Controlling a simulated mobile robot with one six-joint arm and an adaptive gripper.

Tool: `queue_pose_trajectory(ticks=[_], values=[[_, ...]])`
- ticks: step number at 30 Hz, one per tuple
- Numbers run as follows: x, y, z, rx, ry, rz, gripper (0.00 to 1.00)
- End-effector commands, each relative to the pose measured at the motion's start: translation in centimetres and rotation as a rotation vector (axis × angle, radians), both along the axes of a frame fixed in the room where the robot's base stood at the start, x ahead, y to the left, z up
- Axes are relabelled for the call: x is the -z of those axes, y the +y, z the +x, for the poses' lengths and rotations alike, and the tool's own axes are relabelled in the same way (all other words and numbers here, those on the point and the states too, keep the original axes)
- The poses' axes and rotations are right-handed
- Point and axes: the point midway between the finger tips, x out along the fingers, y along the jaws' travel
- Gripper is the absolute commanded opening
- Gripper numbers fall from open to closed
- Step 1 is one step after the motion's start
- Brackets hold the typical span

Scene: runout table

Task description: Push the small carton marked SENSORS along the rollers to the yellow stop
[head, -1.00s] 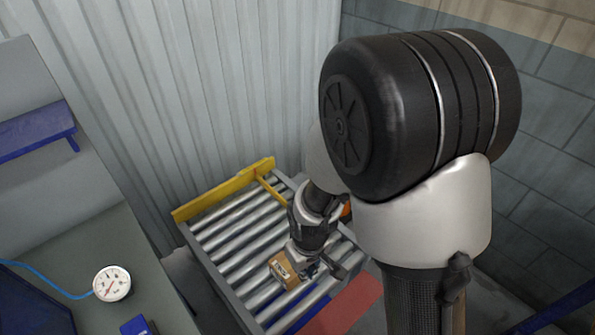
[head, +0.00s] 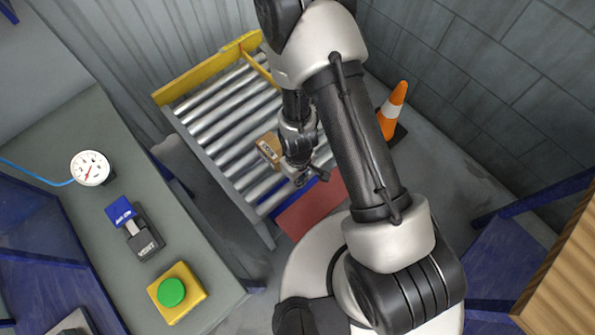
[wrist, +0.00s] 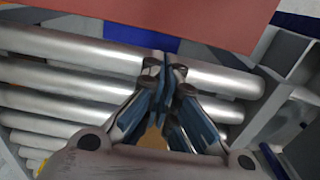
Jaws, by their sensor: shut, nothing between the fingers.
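The small brown carton (head: 268,149) sits on the rollers (head: 228,125) in the head view, with a pale label whose text is too small to read. The yellow stop (head: 205,72) is a bar across the far end, with several bare rollers between it and the carton. My gripper (head: 312,178) is low over the rollers, just right of and nearer than the carton; whether they touch is unclear. In the wrist view its blue-grey fingers (wrist: 165,75) are shut and empty. A tan patch (wrist: 152,138) shows behind the fingers, perhaps the carton.
A thin yellow bar (head: 262,70) runs along the rollers near the stop. A red plate (head: 312,208) lies at the near end. An orange cone (head: 393,110) stands right. A bench (head: 190,245) at left holds a gauge (head: 91,168) and a green button (head: 171,292).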

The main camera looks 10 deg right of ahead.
Motion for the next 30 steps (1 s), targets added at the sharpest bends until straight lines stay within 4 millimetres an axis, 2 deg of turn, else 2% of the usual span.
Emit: queue_pose_trajectory(ticks=[1, 3, 9, 25, 30], values=[[0.1, 0.7, 1.1, -0.001, -0.007, 0.001, 0.0], [-0.2, 1.4, 2.1, -0.001, -0.004, 0.001, 0.0], [-0.4, 2.0, 3.0, 0.0, 0.0, 0.0, 0.0], [-0.2, 2.3, 3.4, 0.0, 0.0, 0.0, 0.0], [-0.6, 2.9, 4.3, -0.001, 0.001, 0.0, 0.0]])
